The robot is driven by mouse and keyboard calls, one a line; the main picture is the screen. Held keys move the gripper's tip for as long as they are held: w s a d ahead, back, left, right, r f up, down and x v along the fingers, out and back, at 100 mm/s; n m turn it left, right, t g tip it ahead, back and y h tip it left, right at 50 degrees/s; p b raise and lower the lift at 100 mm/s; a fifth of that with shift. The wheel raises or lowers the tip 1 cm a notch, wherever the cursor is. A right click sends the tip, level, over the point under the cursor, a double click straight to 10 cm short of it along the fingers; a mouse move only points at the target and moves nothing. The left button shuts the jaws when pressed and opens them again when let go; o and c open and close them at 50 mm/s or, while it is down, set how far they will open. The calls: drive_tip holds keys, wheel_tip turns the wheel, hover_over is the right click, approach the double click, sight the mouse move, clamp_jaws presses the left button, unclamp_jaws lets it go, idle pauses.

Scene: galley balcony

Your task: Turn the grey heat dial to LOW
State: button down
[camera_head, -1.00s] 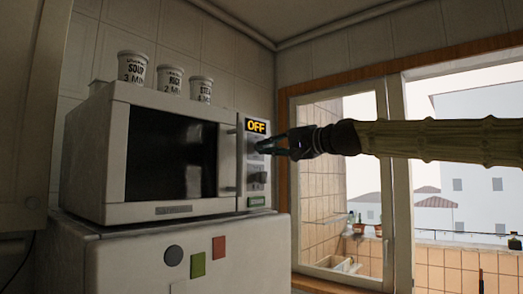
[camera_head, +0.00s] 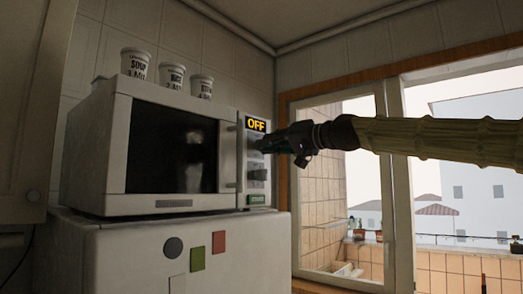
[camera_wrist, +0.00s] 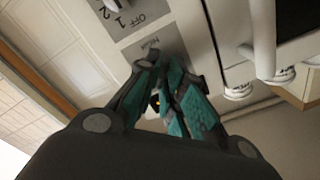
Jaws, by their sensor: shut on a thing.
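The white microwave (camera_head: 115,150) stands at the left with an orange display (camera_head: 256,125) that reads OFF. My gripper (camera_head: 263,145) reaches in from the right to the upper part of its control panel. Its teal fingers (camera_wrist: 162,68) are closed together at the panel in the wrist view. They are shut on the upper dial, which they mostly hide; its pointer and markings cannot be read. A lower dial (camera_head: 257,174) is free below my gripper. In the wrist view, markings (camera_wrist: 132,18) reading OFF, 1 and 2 appear upside down beside a pale knob.
Several paper cups (camera_head: 135,62) stand on top of the microwave. The microwave rests on a white fridge (camera_head: 130,255) with coloured magnets. An open-air window (camera_head: 345,190) is behind my arm.

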drive_tip(key=shift+r+n, duration=0.15)
drive_tip(key=shift+n, duration=0.15)
drive_tip(key=n+b, duration=0.1)
drive_tip(key=n, duration=0.3)
idle(0.4)
drive_tip(key=n, duration=0.3)
drive_tip(key=shift+b, duration=0.35)
drive_tip(key=c, duration=1.7)
unclamp_jaws()
drive_tip(key=shift+n, duration=0.3)
drive_tip(key=shift+c, duration=0.2)
